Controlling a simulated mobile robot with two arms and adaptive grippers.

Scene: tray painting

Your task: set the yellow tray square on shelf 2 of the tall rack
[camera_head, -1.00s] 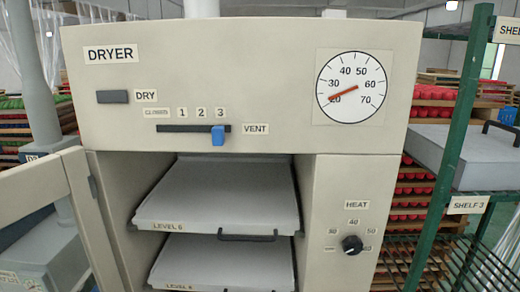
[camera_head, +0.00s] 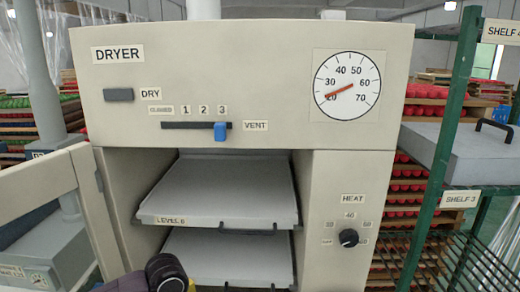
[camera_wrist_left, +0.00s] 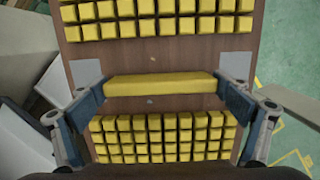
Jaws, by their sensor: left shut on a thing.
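In the left wrist view, the yellow tray (camera_wrist_left: 72,70) is a brown board with rows of yellow blocks and a yellow bar handle (camera_wrist_left: 145,86) across it. My left gripper (camera_wrist_left: 161,86) is shut on this bar, one finger at each end. The tray does not show in the head view. The tall rack (camera_head: 447,130) has green posts and stands at the right of the head view. Its labels SHELF 4 and SHELF 3 are readable; no SHELF 2 label shows. A grey tray (camera_head: 460,150) with a dark handle lies on the rack above the SHELF 3 label. My right gripper is not in view.
The dryer (camera_head: 270,65) fills the middle, its door (camera_head: 40,185) swung open at the left. It holds grey trays at LEVEL 6 (camera_head: 225,190) and below. Stacks of red goods (camera_head: 412,185) stand behind the rack. Green floor (camera_wrist_left: 285,60) shows beside the tray.

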